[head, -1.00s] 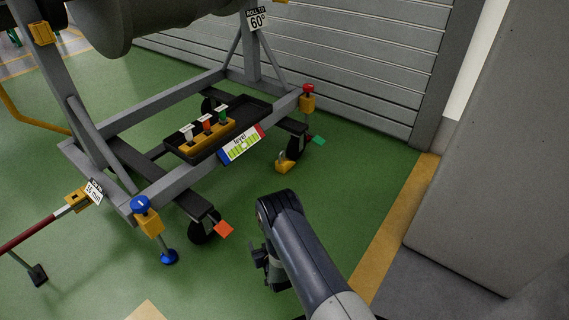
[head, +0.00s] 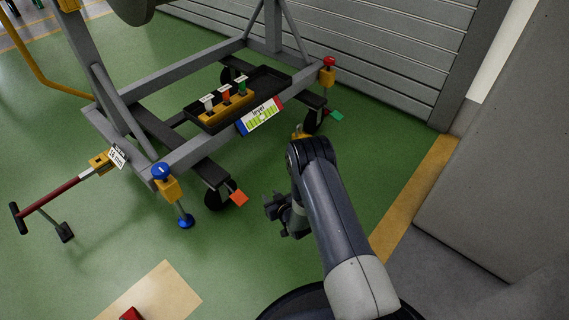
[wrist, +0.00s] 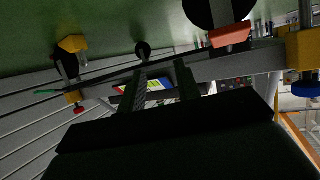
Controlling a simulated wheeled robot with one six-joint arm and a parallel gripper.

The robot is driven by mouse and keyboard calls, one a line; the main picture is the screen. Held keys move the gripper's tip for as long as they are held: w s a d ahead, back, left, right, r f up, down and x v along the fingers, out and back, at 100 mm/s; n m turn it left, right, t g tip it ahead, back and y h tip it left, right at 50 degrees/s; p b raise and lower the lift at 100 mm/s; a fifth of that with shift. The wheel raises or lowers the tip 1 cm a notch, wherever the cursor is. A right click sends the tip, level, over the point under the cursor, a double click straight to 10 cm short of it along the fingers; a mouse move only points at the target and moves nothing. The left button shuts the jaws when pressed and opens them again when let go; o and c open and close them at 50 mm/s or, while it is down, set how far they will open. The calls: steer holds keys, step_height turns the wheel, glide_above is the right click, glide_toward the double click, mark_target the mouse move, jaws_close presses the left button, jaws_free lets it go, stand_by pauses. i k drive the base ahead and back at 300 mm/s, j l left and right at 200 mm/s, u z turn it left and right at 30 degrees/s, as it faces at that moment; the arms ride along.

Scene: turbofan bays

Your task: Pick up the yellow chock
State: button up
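The yellow chock (head: 298,133) sits on the green floor against the right caster wheel of the grey stand, partly hidden behind my arm in the head view. In the wrist view, which looks upside down, the chock (wrist: 73,43) shows at the upper left beside the dark wheel. My gripper (head: 274,208) is in front of the stand in the head view, apart from the chock. In the wrist view my gripper (wrist: 164,82) shows two dark fingers spread apart with nothing between them.
The stand carries a black tray (head: 270,79) with a yellow block of several coloured pins. A caster with an orange tab (head: 239,198) and a blue-footed jack (head: 185,220) stand left of my arm. A red-handled bar (head: 60,190) projects left. A grey wall (head: 500,170) is at right.

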mark_target(298, 134)
steer(key=i+l+u, duration=0.15)
steer(key=i+l, duration=0.15)
steer(key=i+l+u, duration=0.15)
steer(key=l, duration=0.35)
steer(key=i+l+u, duration=0.15)
steer(key=i+l, duration=0.2)
steer(key=l, duration=0.15)
steer(key=i+l+u, duration=0.2)
steer(key=i+l, duration=0.2)
steer(key=l, duration=0.25)
steer(key=i+l+u, duration=0.1)
steer(key=l, duration=0.25)
steer(key=i+l+u, duration=0.1)
steer(key=i+l, duration=0.15)
steer(key=i+l+u, duration=0.1)
steer(key=l, duration=0.4)
steer(key=i+j, duration=0.1)
steer(key=i, duration=0.2)
